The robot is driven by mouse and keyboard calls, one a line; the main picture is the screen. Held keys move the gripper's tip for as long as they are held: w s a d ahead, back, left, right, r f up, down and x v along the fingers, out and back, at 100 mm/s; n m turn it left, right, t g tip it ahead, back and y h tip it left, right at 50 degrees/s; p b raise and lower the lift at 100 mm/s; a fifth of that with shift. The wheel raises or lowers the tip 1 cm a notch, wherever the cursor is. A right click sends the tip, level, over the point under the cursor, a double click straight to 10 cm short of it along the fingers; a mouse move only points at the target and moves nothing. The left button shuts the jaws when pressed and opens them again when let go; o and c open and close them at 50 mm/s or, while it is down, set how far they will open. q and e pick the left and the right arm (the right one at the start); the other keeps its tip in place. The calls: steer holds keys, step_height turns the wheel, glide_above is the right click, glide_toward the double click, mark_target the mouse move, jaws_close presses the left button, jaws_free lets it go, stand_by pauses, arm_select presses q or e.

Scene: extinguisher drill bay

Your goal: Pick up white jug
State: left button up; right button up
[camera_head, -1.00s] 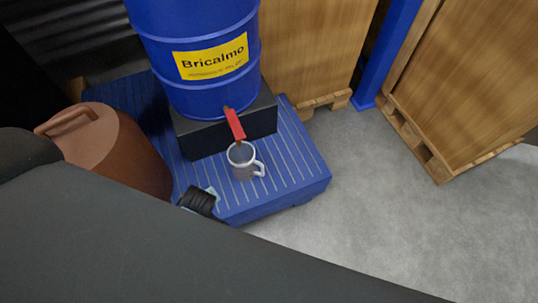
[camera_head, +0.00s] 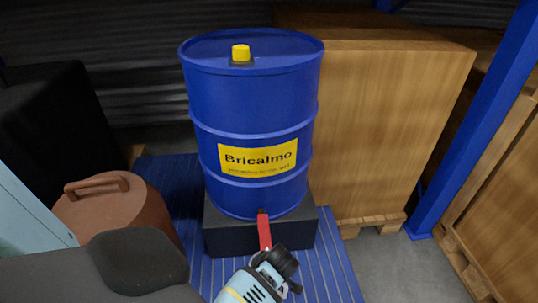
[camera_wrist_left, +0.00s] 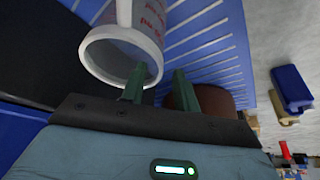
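The white jug (camera_wrist_left: 152,30) shows in the left wrist view at the upper left, with its open rim towards the camera and red printing on its side. In the head view it is not visible; my left wrist (camera_head: 262,280) covers the area below the red tap (camera_head: 264,230). The two green fingers of my left gripper (camera_wrist_left: 158,86) are apart. The left finger overlaps the jug's rim in the picture; I cannot tell whether it touches or is inside the rim. My right gripper is not in view.
A blue drum (camera_head: 250,120) stands on a black block (camera_head: 225,238) on a blue ribbed platform (camera_head: 335,262). A brown can (camera_head: 115,215) stands to the left. A large wooden crate (camera_head: 380,130) stands close on the right. Grey floor is bare at the lower right.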

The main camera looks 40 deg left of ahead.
arm_select(q)
steer(key=b+x, duration=0.2)
steer(key=x, duration=0.3)
steer(key=shift+d+f, duration=0.15)
steer(key=shift+f, duration=0.1)
jaws_close()
